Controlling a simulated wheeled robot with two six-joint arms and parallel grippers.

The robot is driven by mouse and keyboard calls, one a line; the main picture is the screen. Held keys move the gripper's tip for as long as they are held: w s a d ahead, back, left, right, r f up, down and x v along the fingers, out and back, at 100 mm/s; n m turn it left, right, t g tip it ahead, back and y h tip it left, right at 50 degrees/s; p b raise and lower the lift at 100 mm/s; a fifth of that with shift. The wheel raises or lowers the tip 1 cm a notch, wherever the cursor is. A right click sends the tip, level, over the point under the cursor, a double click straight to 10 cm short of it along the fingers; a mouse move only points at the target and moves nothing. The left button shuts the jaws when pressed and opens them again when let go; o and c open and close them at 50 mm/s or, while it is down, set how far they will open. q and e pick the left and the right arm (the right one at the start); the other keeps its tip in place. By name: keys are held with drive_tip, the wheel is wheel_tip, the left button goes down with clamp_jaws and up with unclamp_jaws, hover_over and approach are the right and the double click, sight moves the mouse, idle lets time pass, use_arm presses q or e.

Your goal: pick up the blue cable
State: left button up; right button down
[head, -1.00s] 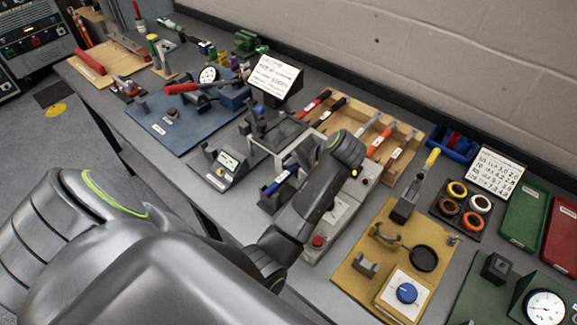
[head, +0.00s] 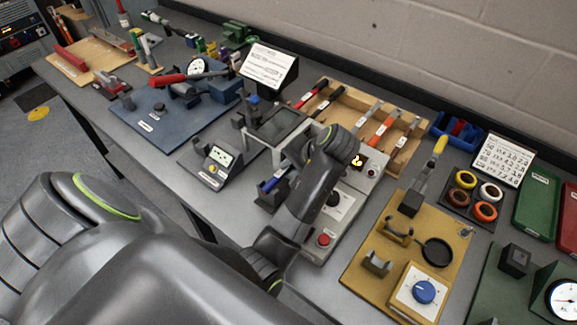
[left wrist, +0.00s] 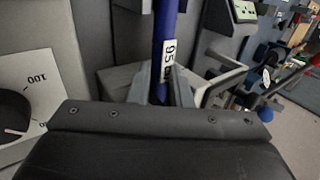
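The blue cable (head: 274,181) lies in a dark holder near the middle of the bench in the head view, partly covered by my left arm. In the left wrist view the blue cable (left wrist: 166,25) stands upright in the picture and carries a white label reading 95. My left gripper (left wrist: 161,80) has its two grey fingers on either side of the cable, very close to it. Whether they press on it cannot be made out. In the head view my left wrist hides most of the fingers. My right gripper is not in view.
A grey unit with a red button (head: 323,239) stands beside the cable. A small meter (head: 219,156) is to the left. A tan board (head: 362,283) with a blue knob is to the right. A wooden tool tray (head: 400,153) and sign (head: 266,66) stand behind.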

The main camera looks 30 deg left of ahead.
use_arm(q)
clamp_jaws()
